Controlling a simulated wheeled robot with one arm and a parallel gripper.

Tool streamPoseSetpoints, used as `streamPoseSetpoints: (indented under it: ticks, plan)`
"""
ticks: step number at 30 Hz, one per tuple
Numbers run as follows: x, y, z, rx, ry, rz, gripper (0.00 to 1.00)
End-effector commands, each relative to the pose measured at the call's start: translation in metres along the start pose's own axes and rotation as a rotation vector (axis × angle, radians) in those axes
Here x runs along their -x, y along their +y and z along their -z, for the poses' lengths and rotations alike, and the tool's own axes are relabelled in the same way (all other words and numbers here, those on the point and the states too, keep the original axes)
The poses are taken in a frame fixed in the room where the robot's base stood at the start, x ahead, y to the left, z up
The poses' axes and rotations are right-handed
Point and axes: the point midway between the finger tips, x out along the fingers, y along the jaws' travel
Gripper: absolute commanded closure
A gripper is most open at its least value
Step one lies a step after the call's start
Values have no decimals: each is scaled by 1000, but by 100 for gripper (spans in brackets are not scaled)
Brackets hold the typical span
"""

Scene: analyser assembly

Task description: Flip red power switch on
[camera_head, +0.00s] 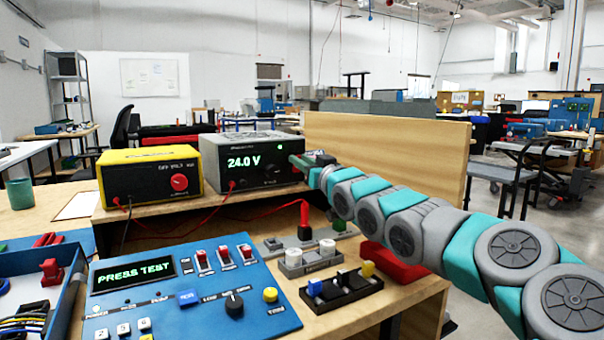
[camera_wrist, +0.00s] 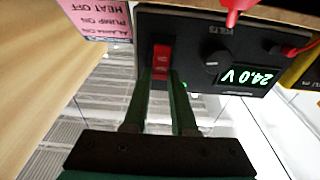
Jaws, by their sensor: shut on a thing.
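The dark power supply (camera_head: 245,165) stands on the wooden shelf. Its display reads 24.0 V and a small green light is lit on its front. In the wrist view the supply's front (camera_wrist: 205,30) appears upside down, with the red power switch (camera_wrist: 161,60) on it. My gripper (camera_head: 298,161) reaches the right end of the supply's front from the right. In the wrist view, the two green fingers of my gripper (camera_wrist: 162,80) meet the switch, shut on it at its lower part in the picture. In the head view my gripper hides the switch.
A yellow supply (camera_head: 150,173) stands left of the dark one, with red cables hanging in front. A blue control panel (camera_head: 190,290) reading PRESS TEST lies in front. A wooden panel (camera_head: 390,150) stands behind my arm. A pink label (camera_wrist: 85,15) shows beside the supply.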

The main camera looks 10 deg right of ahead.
Motion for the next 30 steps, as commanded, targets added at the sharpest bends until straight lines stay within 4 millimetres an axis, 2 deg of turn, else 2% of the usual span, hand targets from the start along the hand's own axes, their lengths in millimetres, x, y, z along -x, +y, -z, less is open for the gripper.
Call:
streamPoseSetpoints:
  ticks: [1,8,17,18,25,30]
  plan:
    - [2,1,-9,1,23,-2,100]
    - [2,0,-4,1,99,0,100]
    - [2,0,-2,0,103,0,100]
    - [2,0,-2,0,103,-1,73]
    - [2,0,-2,0,102,-1,47]
    - [2,0,-2,0,101,-1,45]
